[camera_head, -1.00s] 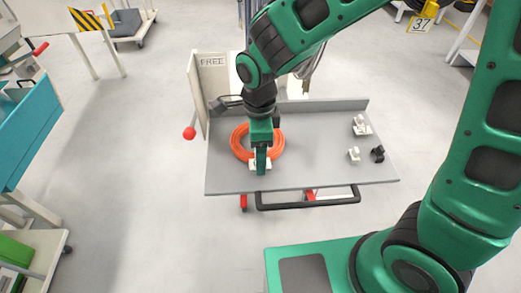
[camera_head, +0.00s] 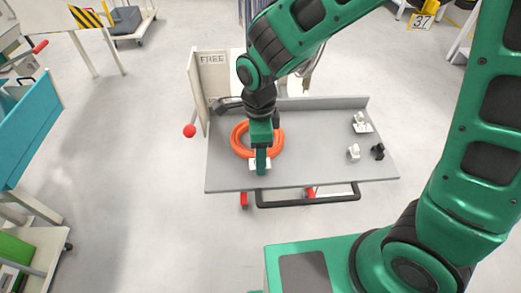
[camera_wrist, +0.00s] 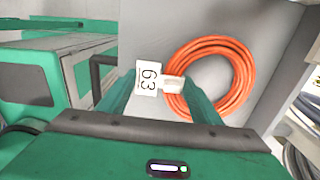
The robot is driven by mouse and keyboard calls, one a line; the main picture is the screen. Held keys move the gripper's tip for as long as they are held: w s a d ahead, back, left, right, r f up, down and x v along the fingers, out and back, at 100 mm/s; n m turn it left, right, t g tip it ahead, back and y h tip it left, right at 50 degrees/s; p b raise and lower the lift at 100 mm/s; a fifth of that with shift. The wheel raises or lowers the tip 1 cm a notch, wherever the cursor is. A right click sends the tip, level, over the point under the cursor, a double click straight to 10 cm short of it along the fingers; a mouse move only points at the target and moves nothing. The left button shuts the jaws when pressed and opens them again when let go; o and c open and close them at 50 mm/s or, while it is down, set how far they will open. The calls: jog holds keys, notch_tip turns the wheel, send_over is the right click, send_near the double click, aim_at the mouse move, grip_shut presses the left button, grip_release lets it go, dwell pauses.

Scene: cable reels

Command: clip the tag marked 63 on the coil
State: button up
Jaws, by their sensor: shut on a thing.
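The orange coil (camera_head: 277,144) lies on the left part of a grey tray-like top (camera_head: 318,135), and it also shows in the wrist view (camera_wrist: 243,70). My gripper (camera_head: 261,170) is at the coil's near edge, pointing down. It is shut on the white tag marked 63 (camera_wrist: 148,77). The tag's pale clip end (camera_wrist: 173,85) meets the coil's edge in the wrist view. I cannot tell whether the clip is around the strands or only against them. In the head view only white edges of the tag (camera_head: 254,166) show beside my fingers.
White clip pieces (camera_head: 361,123) (camera_head: 353,152) and a black one (camera_head: 378,151) stand on the right of the top. An upright panel marked FREE (camera_head: 212,75) rises at its left, with a red ball knob (camera_head: 189,131) beside it. The middle is clear.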

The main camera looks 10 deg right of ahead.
jog(key=shift+s+f, duration=0.1)
jog(key=shift+f, duration=0.2)
dwell(0.5)
jog(key=o, duration=1.5)
jog(key=shift+c, duration=0.2)
jog(key=shift+r, duration=0.1)
jog(key=shift+r, duration=3.45)
